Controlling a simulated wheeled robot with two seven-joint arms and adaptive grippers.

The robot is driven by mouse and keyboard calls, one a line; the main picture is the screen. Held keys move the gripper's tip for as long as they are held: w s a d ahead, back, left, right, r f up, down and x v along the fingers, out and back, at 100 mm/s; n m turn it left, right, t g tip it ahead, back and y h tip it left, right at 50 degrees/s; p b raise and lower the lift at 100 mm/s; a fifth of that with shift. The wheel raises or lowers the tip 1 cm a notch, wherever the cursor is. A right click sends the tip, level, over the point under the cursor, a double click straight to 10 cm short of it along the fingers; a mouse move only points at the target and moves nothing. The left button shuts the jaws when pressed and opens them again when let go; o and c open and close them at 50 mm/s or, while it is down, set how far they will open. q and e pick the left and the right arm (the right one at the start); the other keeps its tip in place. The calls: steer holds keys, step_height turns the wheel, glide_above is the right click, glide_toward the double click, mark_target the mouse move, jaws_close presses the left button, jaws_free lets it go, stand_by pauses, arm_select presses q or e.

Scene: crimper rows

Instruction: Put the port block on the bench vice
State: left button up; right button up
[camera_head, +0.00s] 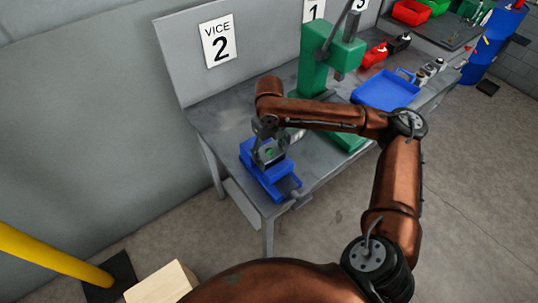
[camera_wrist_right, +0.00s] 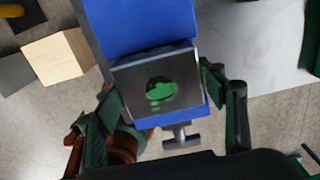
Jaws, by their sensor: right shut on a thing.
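The port block (camera_wrist_right: 158,84) is a grey square block with a dark round hole and green marks on its face. It is between the fingers of my right gripper (camera_wrist_right: 160,90) in the right wrist view, and the gripper is shut on it. In the head view my right gripper (camera_head: 267,148) is above the blue bench vice (camera_head: 284,184), at the front left part of the bench. The vice (camera_wrist_right: 135,25) also shows behind the block in the wrist view. The block is over the vice or touching it; I cannot tell which. My left gripper is not in view.
A green press (camera_head: 313,70) stands on the grey bench (camera_head: 215,118) beside the vice, behind my right arm. A blue tray (camera_head: 385,92), red and black bottles are farther right. A "VICE 2" sign (camera_head: 219,42) hangs on the back panel. A wooden box (camera_head: 160,284) is on the floor.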

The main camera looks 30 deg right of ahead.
mark_target(269, 151)
steer(key=shift+f, duration=0.55)
steer(key=o, duration=2.1)
steer(key=shift+f, duration=0.15)
steer(key=shift+c, duration=0.2)
steer(key=shift+r, duration=0.2)
step_height(269, 151, up, 12)
steer(key=p, duration=0.2)
